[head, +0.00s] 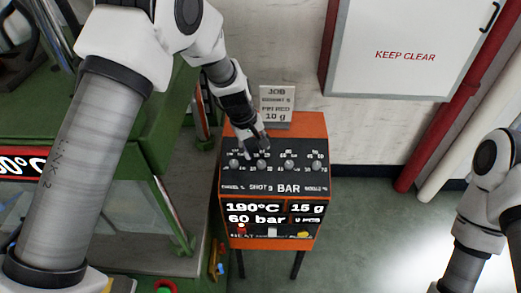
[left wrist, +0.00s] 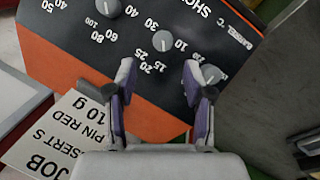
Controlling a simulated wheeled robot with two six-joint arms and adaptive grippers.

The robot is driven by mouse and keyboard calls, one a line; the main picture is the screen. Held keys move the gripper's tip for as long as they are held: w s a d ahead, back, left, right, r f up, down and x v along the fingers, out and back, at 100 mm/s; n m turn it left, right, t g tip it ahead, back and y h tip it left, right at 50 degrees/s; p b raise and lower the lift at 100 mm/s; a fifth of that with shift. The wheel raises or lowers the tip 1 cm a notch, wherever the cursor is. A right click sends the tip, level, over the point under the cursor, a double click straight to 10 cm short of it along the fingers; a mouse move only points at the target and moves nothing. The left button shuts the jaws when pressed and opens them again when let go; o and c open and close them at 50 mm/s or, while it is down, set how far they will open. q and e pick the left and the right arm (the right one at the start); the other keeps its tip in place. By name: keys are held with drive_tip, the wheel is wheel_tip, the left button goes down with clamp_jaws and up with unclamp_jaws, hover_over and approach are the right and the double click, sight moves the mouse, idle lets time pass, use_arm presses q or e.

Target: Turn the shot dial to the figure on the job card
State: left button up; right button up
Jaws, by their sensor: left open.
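The shot dial is a small grey knob (head: 262,163) on the black sloping panel of an orange control box (head: 312,122), second from the left. It also shows in the left wrist view as a grey knob (left wrist: 163,40), with figures such as 10, 15 and 20 around it. My left gripper (head: 259,147) is open; in the left wrist view its fingertips (left wrist: 160,70) stand apart with the knob just beyond them, not gripped. The job card (head: 276,103) behind the box reads 10 g. The box display (head: 305,208) reads 15 g. My right gripper is out of view.
Other grey knobs sit close by on the panel, including the barrel knob (left wrist: 212,74) and a knob to the right (head: 288,165). A green machine (head: 150,215) stands left of the box. A white cabinet (head: 410,50) hangs on the wall. Floor right of the box is clear.

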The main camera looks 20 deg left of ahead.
sight(261, 163)
use_arm(q)
drive_tip(key=shift+s+d+f+p, duration=0.25)
drive_tip(key=shift+d+f, duration=0.1)
drive_tip(key=shift+f, duration=0.2)
drive_tip(key=shift+s+d+f+p, duration=0.25)
drive_tip(key=shift+d+f, duration=0.1)
drive_tip(key=shift+f, duration=0.15)
drive_tip(key=x, duration=0.4)
drive_tip(key=shift+w+a+p, duration=0.25)
drive_tip(key=shift+a+p, duration=0.05)
drive_tip(key=shift+a, duration=0.05)
drive_tip(key=shift+w+f, duration=0.15)
drive_tip(key=shift+w, duration=0.05)
drive_tip(key=shift+s+d, duration=0.1)
drive_tip(key=shift+s, duration=0.15)
drive_tip(key=shift+c, duration=0.7)
drive_tip(key=shift+s+r, duration=0.1)
drive_tip(key=shift+r, duration=0.15)
clamp_jaws()
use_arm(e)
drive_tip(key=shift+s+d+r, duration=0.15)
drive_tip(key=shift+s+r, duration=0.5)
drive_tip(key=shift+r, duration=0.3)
